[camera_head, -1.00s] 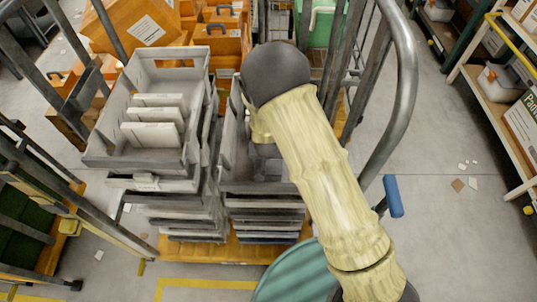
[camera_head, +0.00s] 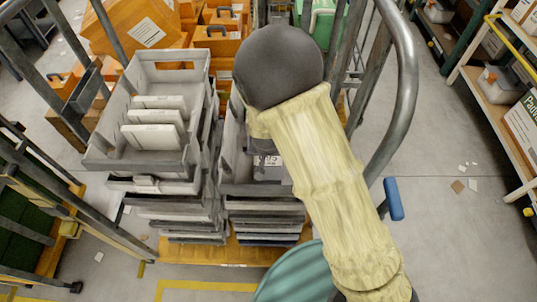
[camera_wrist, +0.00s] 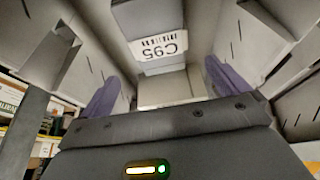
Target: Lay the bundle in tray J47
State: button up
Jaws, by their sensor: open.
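My gripper (camera_wrist: 168,95) is open, its two purple fingers spread apart inside the top grey tray of the right stack (camera_head: 232,165). A pale flat-faced thing (camera_wrist: 170,88) shows between the fingers; I cannot tell whether it is the bundle or part of the tray. A white label (camera_wrist: 165,47) reading C95, upside down, is beyond it on a grey surface. No label reading J47 is legible. Three white bundles (camera_head: 152,134) stand in the top tray of the left stack (camera_head: 190,70).
Both stacks stand on an orange base (camera_head: 215,252). Bent grey cart rails (camera_head: 407,90) rise close to the right of my arm. Orange boxes (camera_head: 215,40) fill the back.

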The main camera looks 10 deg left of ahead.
jog(key=v, duration=0.5)
jog(key=shift+s+r, duration=0.1)
